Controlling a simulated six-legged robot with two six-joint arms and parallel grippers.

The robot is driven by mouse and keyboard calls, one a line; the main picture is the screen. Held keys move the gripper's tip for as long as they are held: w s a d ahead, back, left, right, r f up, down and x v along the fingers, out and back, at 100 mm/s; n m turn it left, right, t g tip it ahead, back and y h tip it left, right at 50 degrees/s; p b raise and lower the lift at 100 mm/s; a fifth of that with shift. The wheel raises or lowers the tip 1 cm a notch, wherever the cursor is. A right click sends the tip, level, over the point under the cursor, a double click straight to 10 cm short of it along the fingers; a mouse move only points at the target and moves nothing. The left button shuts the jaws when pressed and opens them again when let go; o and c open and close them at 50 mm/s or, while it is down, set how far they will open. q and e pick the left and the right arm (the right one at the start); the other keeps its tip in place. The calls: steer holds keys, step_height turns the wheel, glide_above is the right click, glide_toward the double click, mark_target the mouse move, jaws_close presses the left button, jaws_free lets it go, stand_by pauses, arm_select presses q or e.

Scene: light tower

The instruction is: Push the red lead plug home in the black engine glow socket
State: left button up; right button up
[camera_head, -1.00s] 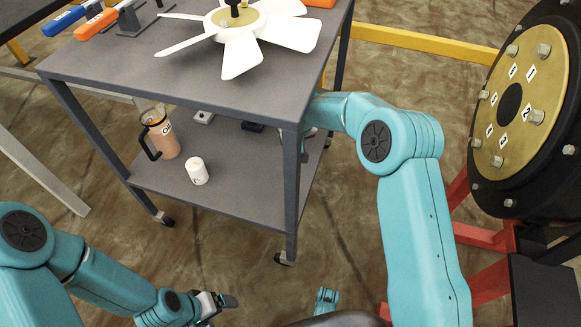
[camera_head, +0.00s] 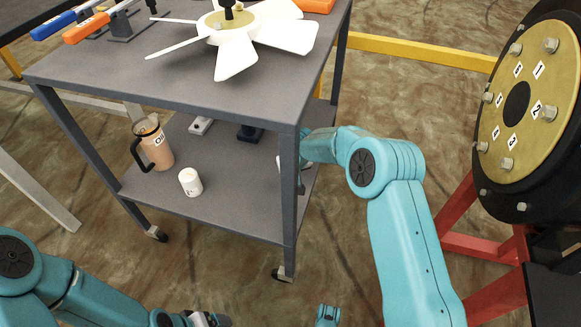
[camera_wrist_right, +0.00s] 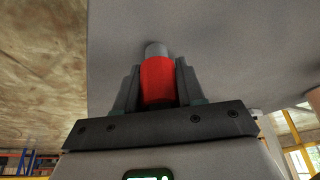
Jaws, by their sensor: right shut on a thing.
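The red lead plug (camera_wrist_right: 158,82) shows in the right wrist view with a grey tip pointing away from me. My right gripper (camera_wrist_right: 157,92) is shut on it, one dark finger on each side. A large plain grey surface lies beyond the tip; I cannot tell whether they touch. In the head view my right arm reaches behind the cart's front leg, and its gripper is mostly hidden there. A small black block (camera_head: 249,134) stands on the lower shelf; I cannot tell if it is the socket. My left gripper (camera_head: 215,321) is at the bottom edge, partly cut off.
The grey cart (camera_head: 120,85) carries a white fan (camera_head: 240,40) on top. A tan mug (camera_head: 155,148) and a white canister (camera_head: 190,182) stand on its lower shelf. A round black housing with a brass plate (camera_head: 530,90) is at right on red legs.

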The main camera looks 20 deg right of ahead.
steer(key=shift+f, duration=0.1)
steer(key=shift+f, duration=0.2)
steer(key=o, duration=1.1)
steer(key=shift+c, duration=0.2)
steer(key=shift+r, duration=0.1)
steer(key=p+v, duration=0.4)
steer(key=v, duration=0.8)
steer(key=shift+a+p, duration=0.3)
steer(key=shift+a, duration=0.05)
